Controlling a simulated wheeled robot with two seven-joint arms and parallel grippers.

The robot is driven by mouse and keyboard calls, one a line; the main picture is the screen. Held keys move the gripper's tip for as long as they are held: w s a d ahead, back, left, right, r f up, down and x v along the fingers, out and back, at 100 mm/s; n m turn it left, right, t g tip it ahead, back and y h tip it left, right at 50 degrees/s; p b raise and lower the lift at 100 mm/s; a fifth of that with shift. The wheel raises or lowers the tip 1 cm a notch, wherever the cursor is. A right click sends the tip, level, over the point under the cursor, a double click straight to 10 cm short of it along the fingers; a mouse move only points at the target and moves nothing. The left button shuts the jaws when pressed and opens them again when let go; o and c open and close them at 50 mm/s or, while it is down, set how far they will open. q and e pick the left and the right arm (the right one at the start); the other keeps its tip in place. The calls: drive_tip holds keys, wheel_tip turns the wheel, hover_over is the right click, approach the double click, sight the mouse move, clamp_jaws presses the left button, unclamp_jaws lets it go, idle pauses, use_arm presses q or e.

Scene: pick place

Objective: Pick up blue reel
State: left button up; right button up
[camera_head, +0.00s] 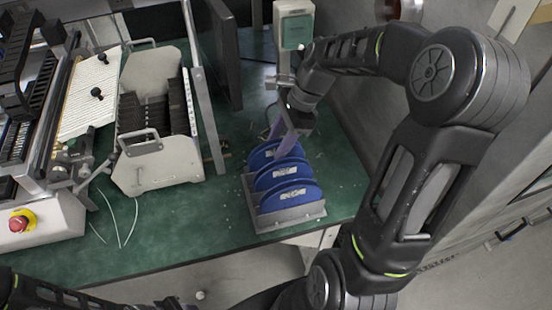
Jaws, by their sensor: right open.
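Blue reels stand upright, one behind another, in a grey rack (290,217) on the green table. The front reel (291,197), the middle reel (283,174) and the rear reel (268,156) each show as a blue disc, with pale labels on the nearer ones. My right gripper (284,147) is at the rear reel, its fingers pointing down. It is open; the fingers partly cover that reel, and I cannot tell whether they touch it. My left arm shows only at the bottom left edge, and its gripper cannot be made out.
A light grey box with handles (157,175) and dark slots stands left of the rack. A machine with a red emergency button (20,221) is at far left. A dark upright panel (226,55) and a grey-green device (294,32) stand behind. The table front (180,235) is mostly clear.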

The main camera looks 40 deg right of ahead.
sight(272, 156)
drive_tip(key=x, duration=0.5)
drive_tip(key=shift+p, duration=0.35)
drive_tip(key=shift+c, duration=0.5)
clamp_jaws()
